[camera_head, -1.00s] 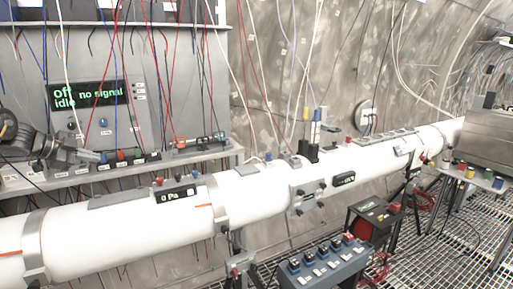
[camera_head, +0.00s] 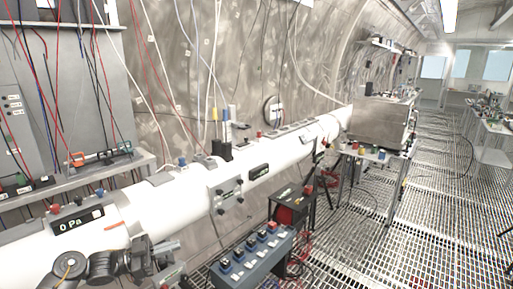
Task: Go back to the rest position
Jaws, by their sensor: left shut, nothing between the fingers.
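My left gripper (camera_head: 174,250) shows at the lower left of the head view, on a dark grey arm. Its fingers are shut with nothing seen between them. It appears in front of the long white pipe (camera_head: 160,208), below the small display reading "0 Pa" (camera_head: 78,221). I cannot tell how far it is from the pipe. My right gripper is out of view.
A blue-grey button box (camera_head: 252,262) stands low, right of my left gripper. A shelf with tools (camera_head: 100,158) is at the left. A black box (camera_head: 292,208) and a table with a steel cabinet (camera_head: 380,124) stand farther right. Grated floor (camera_head: 410,235) is open at the right.

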